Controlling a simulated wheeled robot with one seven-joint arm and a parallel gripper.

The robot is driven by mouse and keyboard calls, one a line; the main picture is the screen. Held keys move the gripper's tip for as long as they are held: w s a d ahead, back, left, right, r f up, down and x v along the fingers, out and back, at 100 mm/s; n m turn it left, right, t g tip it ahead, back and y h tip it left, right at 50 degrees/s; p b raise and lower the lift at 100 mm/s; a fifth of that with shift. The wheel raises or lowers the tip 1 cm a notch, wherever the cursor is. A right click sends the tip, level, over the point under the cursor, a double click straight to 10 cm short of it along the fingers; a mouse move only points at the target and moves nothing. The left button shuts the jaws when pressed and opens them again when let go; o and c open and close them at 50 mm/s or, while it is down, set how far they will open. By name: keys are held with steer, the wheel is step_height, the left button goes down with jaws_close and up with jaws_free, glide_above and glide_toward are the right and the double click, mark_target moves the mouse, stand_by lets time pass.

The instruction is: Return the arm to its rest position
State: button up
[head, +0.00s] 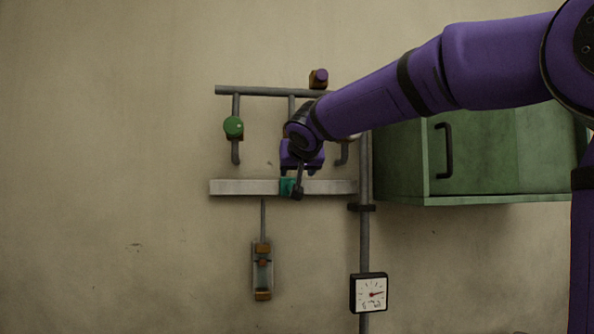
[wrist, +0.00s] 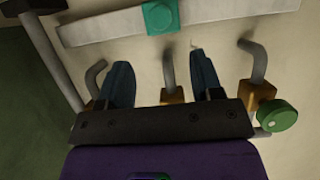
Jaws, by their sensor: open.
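My purple arm (head: 390,97) reaches from the right side of the head view to the pipework on the wall. My gripper (head: 301,168) is in front of the pipes, just above a pale bar (head: 235,187). In the wrist view my gripper (wrist: 161,60) has its two dark fingers spread apart with nothing between them. A teal block (head: 286,187) sits on the pale bar, partly behind the gripper; it also shows in the wrist view (wrist: 160,16), beyond the fingertips. I cannot tell whether the fingers touch the pipes.
A green knob (head: 233,127) is on the left pipe. A green cabinet (head: 480,155) hangs at the right, under my arm. A vertical pipe (head: 365,235) carries a gauge (head: 370,293). A sight glass (head: 263,272) hangs below the bar. The wall at the left is bare.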

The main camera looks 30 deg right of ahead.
steer(key=s+a+f+n+g+y, duration=0.1)
steer(key=s+f+g, duration=0.1)
steer(key=s+f, duration=0.6)
steer(key=s+a+f+n+g+y, duration=0.1)
steer(key=s+f+g, duration=0.2)
steer(key=s+f, duration=0.6)
steer(key=s+a+f+n+g+y, duration=0.1)
steer(key=s+f, duration=0.7)
steer(key=s, duration=0.9)
steer(key=shift+s+a+f+n+g+y, duration=0.35)
steer(key=shift+g+y, duration=0.25)
steer(key=shift+g, duration=0.2)
steer(key=shift+d, duration=0.15)
